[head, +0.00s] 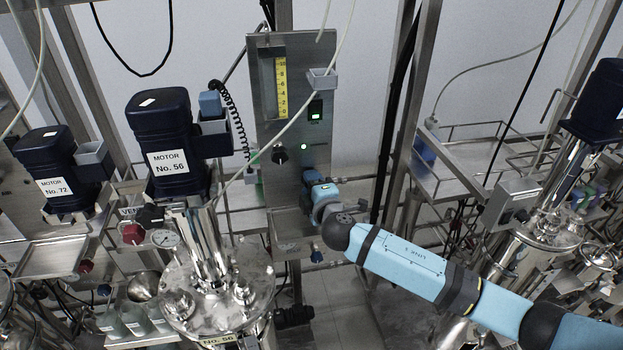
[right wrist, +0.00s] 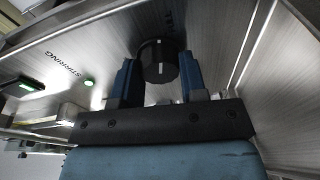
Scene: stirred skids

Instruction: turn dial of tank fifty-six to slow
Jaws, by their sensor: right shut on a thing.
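The stirring dial (right wrist: 158,66) is a black round knob with a white line on its face, on the steel panel (head: 262,60) behind tank No. 56 (head: 245,275). My right gripper (right wrist: 158,82) has its blue fingers on either side of the dial and is shut on it. In the head view my right gripper (head: 313,180) is at the panel's lower right and hides this dial. The word STIRRING and a lit green lamp (right wrist: 88,82) are beside the dial in the right wrist view. Small lettering beyond the dial is unreadable. My left gripper is not in view.
Motor No. 56 (head: 163,145) stands left of the panel, with motor No. 72 (head: 52,165) farther left. A steel post (head: 405,120) rises right of the panel. A thin pale hose crosses before the panel.

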